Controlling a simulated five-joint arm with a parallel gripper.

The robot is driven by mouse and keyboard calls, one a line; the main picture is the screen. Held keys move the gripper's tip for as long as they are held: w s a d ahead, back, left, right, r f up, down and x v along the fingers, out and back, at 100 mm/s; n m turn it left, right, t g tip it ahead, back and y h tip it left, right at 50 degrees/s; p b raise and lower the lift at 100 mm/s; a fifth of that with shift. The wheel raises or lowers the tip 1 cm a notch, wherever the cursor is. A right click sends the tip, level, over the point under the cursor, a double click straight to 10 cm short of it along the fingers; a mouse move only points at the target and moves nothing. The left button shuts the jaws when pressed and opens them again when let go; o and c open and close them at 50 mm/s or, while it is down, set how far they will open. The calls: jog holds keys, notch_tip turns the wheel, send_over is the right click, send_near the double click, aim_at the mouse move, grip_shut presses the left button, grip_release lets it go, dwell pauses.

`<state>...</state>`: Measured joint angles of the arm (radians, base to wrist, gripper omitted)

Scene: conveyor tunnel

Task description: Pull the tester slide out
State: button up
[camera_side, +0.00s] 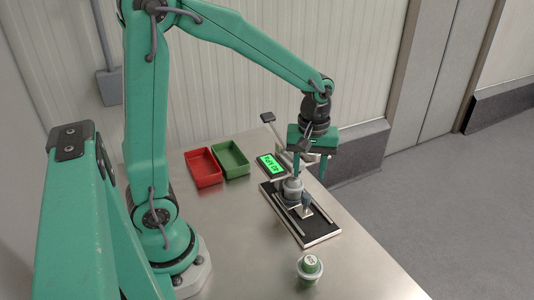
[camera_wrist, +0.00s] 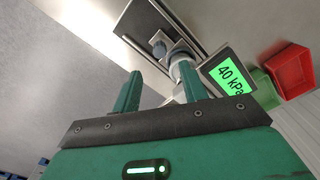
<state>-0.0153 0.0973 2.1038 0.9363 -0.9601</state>
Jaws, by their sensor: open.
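The tester (camera_side: 313,238) is a black base with pale rails on the steel table. Its slide (camera_side: 306,212) is a small pale plate with a dark upright knob (camera_side: 306,199); the knob also shows in the wrist view (camera_wrist: 158,48). A grey round part (camera_side: 292,188) sits behind the knob on the tester. The display (camera_side: 271,165) is lit green and reads 40 kPa in the wrist view (camera_wrist: 231,75). My gripper (camera_side: 310,168) is open and empty, above the tester's back end and apart from the knob. Both fingers show in the wrist view (camera_wrist: 160,88).
A red tray (camera_side: 203,168) and a green tray (camera_side: 231,160) stand at the back left. A dark-ended lever (camera_side: 268,117) rises behind the display. The table's left-middle is clear.

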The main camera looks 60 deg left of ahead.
aim_at(307, 195)
jog(key=shift+f, duration=0.25)
jog(key=shift+f, duration=3.75)
grip_shut()
